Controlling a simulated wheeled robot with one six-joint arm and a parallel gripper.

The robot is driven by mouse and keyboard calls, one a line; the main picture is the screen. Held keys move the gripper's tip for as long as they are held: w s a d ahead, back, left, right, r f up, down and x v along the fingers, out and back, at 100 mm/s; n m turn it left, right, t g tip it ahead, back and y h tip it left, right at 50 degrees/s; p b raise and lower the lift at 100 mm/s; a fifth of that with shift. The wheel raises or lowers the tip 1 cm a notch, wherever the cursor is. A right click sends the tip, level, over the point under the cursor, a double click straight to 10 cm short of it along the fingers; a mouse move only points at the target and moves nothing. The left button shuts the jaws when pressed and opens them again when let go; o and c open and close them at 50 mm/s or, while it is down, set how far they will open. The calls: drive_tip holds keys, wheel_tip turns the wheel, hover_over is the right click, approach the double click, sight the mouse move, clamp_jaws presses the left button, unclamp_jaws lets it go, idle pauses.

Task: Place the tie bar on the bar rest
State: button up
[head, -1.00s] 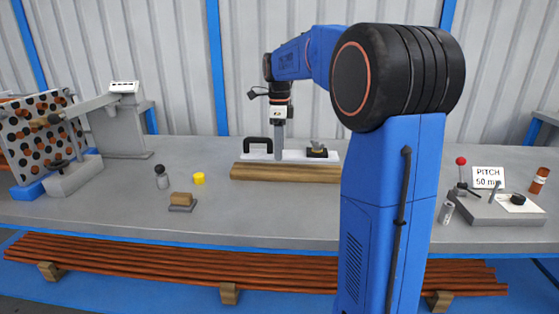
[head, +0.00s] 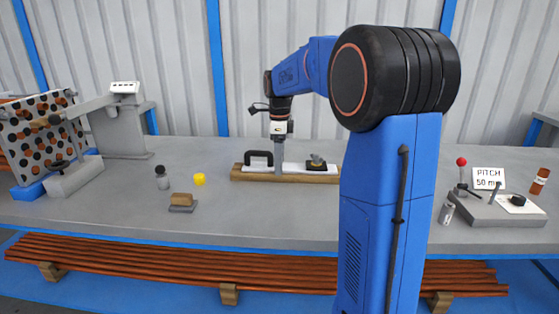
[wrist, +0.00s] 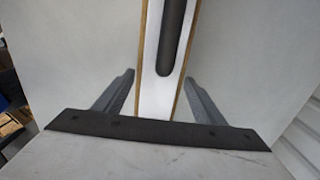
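The tie bar is a white bar (head: 292,168) with a black handle at its left and a dark fitting at its right. It lies along the wooden bar rest (head: 308,179), and no gap shows between them. My gripper (head: 279,170) points down at the bar, just right of the black handle. In the wrist view the white bar (wrist: 157,90) runs between my gripper's two fingers (wrist: 160,80), with thin wood edges on both sides. The fingers are spread, with a gap on each side of the bar. My arm hides the right end of the rest.
At right stand a lever fixture (head: 497,208) and a "PITCH 50 mm" card (head: 488,178). The front middle bench is clear.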

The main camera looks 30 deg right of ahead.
drive_tip(key=shift+r, duration=0.1)
wheel_tip(320, 180, up, 12)
idle(0.8)
idle(0.4)
